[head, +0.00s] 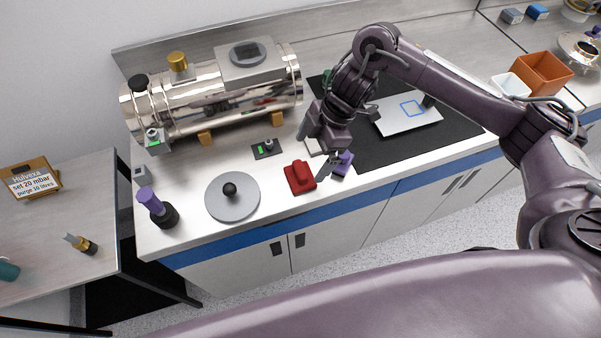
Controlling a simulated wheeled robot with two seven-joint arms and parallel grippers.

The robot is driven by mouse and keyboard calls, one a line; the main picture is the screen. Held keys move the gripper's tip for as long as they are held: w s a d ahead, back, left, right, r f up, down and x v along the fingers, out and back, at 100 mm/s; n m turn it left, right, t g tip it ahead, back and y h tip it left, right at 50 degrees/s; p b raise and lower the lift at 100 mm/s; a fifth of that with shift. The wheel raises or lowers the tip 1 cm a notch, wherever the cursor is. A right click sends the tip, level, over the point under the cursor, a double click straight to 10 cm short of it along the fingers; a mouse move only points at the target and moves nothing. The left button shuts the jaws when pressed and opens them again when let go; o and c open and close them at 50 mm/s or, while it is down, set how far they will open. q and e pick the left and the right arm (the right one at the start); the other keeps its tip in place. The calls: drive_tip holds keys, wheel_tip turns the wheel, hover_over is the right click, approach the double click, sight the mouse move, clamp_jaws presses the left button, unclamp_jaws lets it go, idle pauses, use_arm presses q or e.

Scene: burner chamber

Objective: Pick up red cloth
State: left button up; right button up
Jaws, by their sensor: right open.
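A red cloth (299,178), looking like a folded bundle, lies on the white bench near its front edge, left of the middle of the head view. My right gripper (312,158) is open and reaches down just above and to the right of the cloth. One finger shows at its left and another at its lower right, close to the cloth's right side. Whether a finger touches the cloth I cannot tell. My left gripper is not in view.
A shiny metal chamber (215,99) stands behind the cloth. A grey disc with a black knob (231,196) and a purple-topped item (154,205) are to the left. A black mat (378,151) with a white plate (407,115) lies right. A purple piece (345,158) is beside the gripper.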

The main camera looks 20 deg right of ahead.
sight(302, 168)
drive_tip(key=p+x, duration=0.2)
drive_tip(key=x, duration=0.4)
drive_tip(key=shift+w+a+f+p, duration=0.1)
drive_tip(key=shift+f+p, duration=0.05)
drive_tip(key=shift+p, duration=0.25)
drive_tip(key=shift+a+f, duration=0.2)
drive_tip(key=shift+f, duration=0.4)
drive_tip(key=c, duration=1.1)
drive_tip(key=shift+o, duration=0.2)
drive_tip(key=shift+r, duration=0.1)
wheel_tip(302, 168, up, 9)
drive_tip(key=shift+w+f+b, duration=0.1)
drive_tip(key=shift+b, duration=0.95)
wheel_tip(302, 168, up, 11)
drive_tip(key=p, duration=0.1)
drive_tip(key=shift+p, duration=0.3)
